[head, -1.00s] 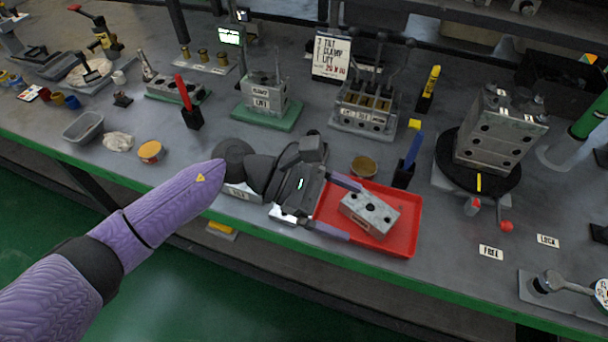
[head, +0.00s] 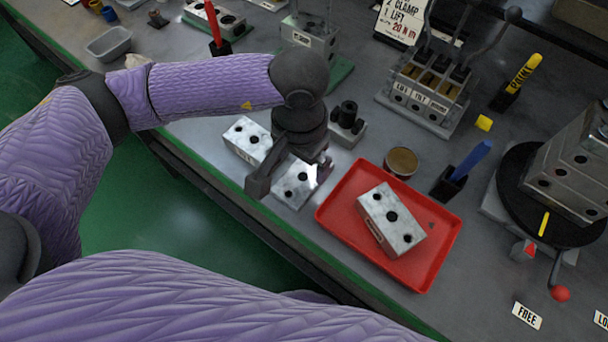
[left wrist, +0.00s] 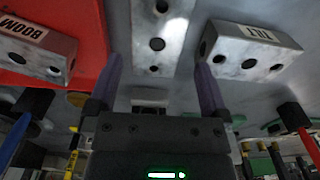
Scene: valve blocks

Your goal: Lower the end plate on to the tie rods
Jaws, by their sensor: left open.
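My left gripper (head: 290,165) points down over the near table edge, left of the red tray (head: 330,213). In the left wrist view the gripper (left wrist: 158,82) has its fingers spread and nothing held between them. Beyond the fingertips is a plain silver block with holes (left wrist: 160,25), which lies partly under the gripper in the head view (head: 298,186). I cannot tell which block is the end plate. A block marked TILT (left wrist: 250,48) lies beside it; a block marked BOOM (left wrist: 40,42) lies in the tray. My right gripper is out of view.
A silver block stack (head: 575,175) stands on a black turntable (head: 507,200) at right. A lever bank (head: 425,90), blue pen holder (head: 462,172), round tin (head: 402,162) and dark-topped fitting (head: 347,122) stand behind. A purple-sleeved part of me fills the bottom.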

